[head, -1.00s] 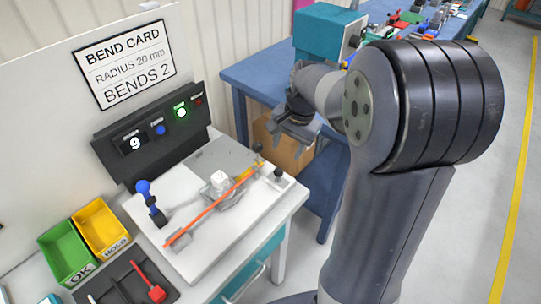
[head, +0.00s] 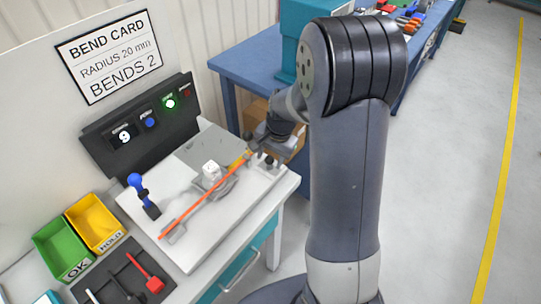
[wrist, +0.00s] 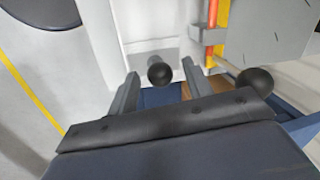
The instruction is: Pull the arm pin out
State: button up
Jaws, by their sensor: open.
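A black round knob, seemingly the arm pin's head (wrist: 160,72), sits on a pale block at the bench fixture's right end. In the head view a dark knob shows there (head: 269,161), just below my gripper (head: 263,150). In the wrist view my gripper (wrist: 160,80) is open, and the knob lies between its two fingers, with gaps on both sides. I cannot tell how far the fingertips reach down around it. The pin's shaft is hidden. A second black ball knob (wrist: 257,80) is right of the right finger.
An orange rod (head: 200,199) with a yellow end lies across the bender on the white plate (head: 200,254). A blue-handled lever (head: 139,187) stands at left. A blue table (head: 232,75) stands behind.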

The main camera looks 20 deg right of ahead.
aim_at(270, 157)
jog(key=shift+c, duration=0.5)
grip_shut()
jog(key=shift+r+p, duration=0.85)
jog(key=shift+r, duration=0.7)
jog(key=shift+w, duration=0.1)
jog(key=shift+o, duration=0.5)
grip_release()
notch_tip(270, 157, up, 10)
jog(key=s+d+b, duration=0.1)
jog(key=shift+s+d+r, duration=0.25)
jog(key=shift+s, duration=0.05)
